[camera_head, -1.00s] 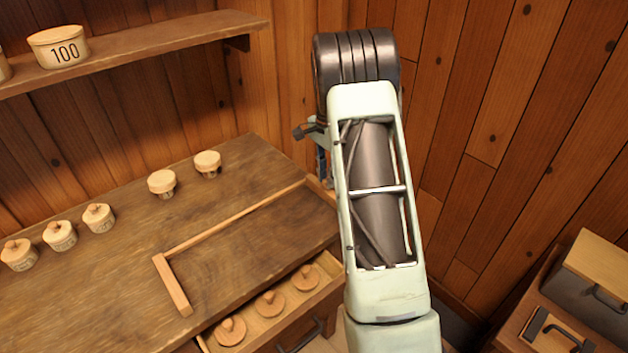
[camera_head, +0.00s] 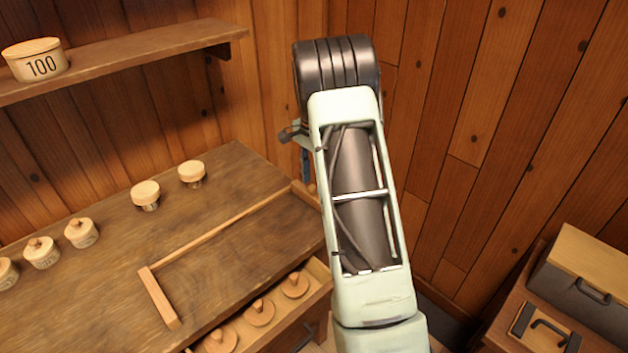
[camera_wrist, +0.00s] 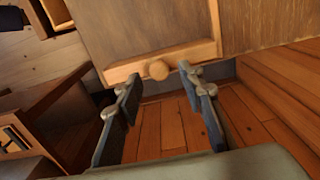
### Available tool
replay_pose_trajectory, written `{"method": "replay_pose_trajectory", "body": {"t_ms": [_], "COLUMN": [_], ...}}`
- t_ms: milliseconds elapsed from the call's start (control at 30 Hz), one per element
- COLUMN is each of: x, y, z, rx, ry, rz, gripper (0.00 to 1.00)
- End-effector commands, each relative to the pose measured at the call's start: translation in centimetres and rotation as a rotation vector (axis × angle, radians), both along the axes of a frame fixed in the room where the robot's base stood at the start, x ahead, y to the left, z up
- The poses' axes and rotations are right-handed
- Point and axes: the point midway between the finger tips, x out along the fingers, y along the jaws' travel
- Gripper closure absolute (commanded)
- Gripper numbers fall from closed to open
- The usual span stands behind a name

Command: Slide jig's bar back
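The jig's light wooden strips lie on the brown bench top (camera_head: 75,300). A long rail (camera_head: 222,228) runs across it, with a short end piece (camera_head: 160,298) at its left. In the wrist view, a light bar (camera_wrist: 192,54) with a round wooden knob (camera_wrist: 158,71) lies along the near edge of the bench top. My gripper (camera_wrist: 156,82) is open, its two dark fingers on either side of the knob with gaps at both sides. I cannot tell whether the knob lies fully between the fingertips. My arm hides most of this end in the head view.
Several knobbed and flat-topped spools (camera_head: 82,232) stand along the bench's back. An open drawer (camera_head: 318,272) at the front holds round knobbed lids. A shelf (camera_head: 130,58) carries a tub marked 100 (camera_head: 36,60). Plank walls stand behind, and a chest (camera_head: 590,285) stands at right.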

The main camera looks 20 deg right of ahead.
Motion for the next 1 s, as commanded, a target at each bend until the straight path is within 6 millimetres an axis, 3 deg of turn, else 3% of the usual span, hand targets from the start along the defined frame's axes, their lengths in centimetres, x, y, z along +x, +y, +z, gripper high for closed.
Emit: {"method": "replay_pose_trajectory", "body": {"t_ms": [500, 700, 1000], "x": [0.1, 0.0, 0.0], "y": [0.0, 0.0, -0.1], "z": [9.8, 11.2, 11.3], "rx": [-0.003, -0.002, -0.003], "ry": [-0.005, -0.002, -0.002], "rz": [0.0, 0.0, 0.0], "gripper": [0.65, 0.65, 0.65]}}
